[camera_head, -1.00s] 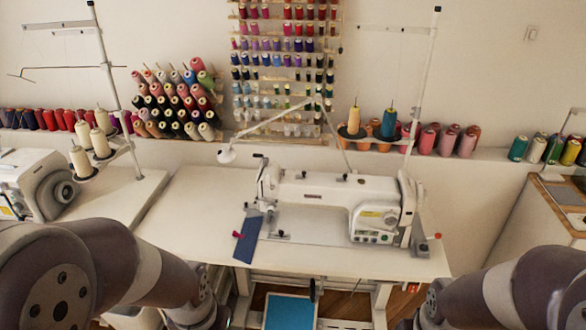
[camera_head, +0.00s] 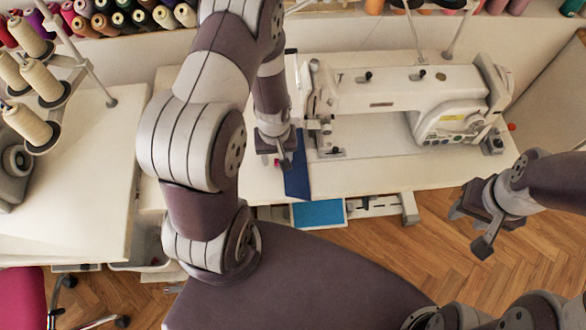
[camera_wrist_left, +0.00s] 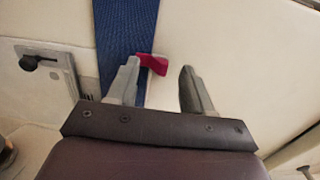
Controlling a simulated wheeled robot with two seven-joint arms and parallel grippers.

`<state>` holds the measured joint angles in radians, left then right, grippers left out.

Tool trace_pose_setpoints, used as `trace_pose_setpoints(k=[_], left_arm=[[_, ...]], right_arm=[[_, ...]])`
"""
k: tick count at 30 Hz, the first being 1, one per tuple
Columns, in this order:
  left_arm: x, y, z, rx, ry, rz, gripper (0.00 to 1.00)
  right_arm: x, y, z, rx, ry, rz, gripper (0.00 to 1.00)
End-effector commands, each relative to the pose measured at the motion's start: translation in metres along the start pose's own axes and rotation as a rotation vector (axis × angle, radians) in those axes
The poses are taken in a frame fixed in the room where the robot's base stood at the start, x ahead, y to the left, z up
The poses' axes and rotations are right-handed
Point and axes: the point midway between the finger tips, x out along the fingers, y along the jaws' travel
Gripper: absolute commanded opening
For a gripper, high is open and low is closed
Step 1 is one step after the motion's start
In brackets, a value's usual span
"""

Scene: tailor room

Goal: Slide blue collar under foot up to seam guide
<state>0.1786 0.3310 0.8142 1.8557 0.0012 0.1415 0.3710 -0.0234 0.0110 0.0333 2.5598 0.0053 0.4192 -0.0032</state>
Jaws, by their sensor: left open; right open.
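The blue collar (camera_head: 297,177) is a narrow dark blue strip on the machine table, left of the sewing head. It has a small red piece (camera_wrist_left: 152,63) at its edge. My left gripper (camera_head: 275,157) is at the collar's left side, open; in the left wrist view one finger overlaps the collar (camera_wrist_left: 124,35) and the red piece lies between the fingertips (camera_wrist_left: 160,70). I cannot tell whether they touch. The foot area (camera_head: 325,148) is right of the collar, small and unclear; I cannot single out the seam guide. My right gripper (camera_head: 468,230) is open and empty over the floor.
The white sewing machine (camera_head: 400,100) stands on the white table (camera_head: 400,175). A blue tray (camera_head: 320,213) is under its front edge. Thread cones (camera_head: 28,125) on a stand and a second table (camera_head: 80,180) are at left. Wood floor at front right is clear.

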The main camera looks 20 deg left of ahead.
Motion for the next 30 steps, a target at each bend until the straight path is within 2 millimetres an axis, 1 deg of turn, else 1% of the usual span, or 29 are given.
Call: trace_pose_setpoints(k=[3, 9, 10, 11, 12, 14, 15, 24, 30], left_arm=[[0.0058, 0.0, 0.0004, 0.001, 0.0, 0.0, 0.51], [0.0059, 0.0001, 0.0, 0.001, 0.001, 0.0, 0.51], [0.0059, 0.0001, 0.0, 0.001, 0.001, 0.0, 0.47], [0.0059, 0.0001, 0.0, 0.001, 0.001, 0.0, 0.38], [0.0058, 0.0001, 0.0, 0.001, 0.001, 0.0, 0.24], [0.0058, 0.0001, 0.0, 0.001, 0.001, 0.0, 0.05], [0.0058, 0.0001, 0.0, 0.001, 0.001, 0.0, 0.0], [0.0036, 0.0001, 0.001, 0.001, 0.0, 0.0, 0.0], [0.0047, 0.0002, 0.0009, 0.001, 0.001, 0.0, 0.0]], right_arm=[[0.0003, 0.0001, 0.0001, 0.0, 0.0, 0.0, 0.43], [0.0003, 0.0001, 0.0002, 0.0, 0.0, 0.0, 0.43], [0.0003, 0.0001, 0.0002, 0.0, 0.0, 0.0, 0.43], [0.0003, 0.0001, 0.0002, 0.0, 0.0, 0.0, 0.43], [0.0003, 0.0001, 0.0002, 0.0, 0.0, 0.0, 0.43], [0.0003, 0.0001, 0.0002, 0.0, 0.0, 0.0, 0.43], [0.0003, 0.0001, 0.0001, 0.0, 0.0, 0.0, 0.43], [-0.0047, 0.0001, -0.0005, 0.0, 0.0, 0.0, 0.43], [-0.0037, 0.0001, -0.0003, 0.0, 0.0, 0.0, 0.43]])
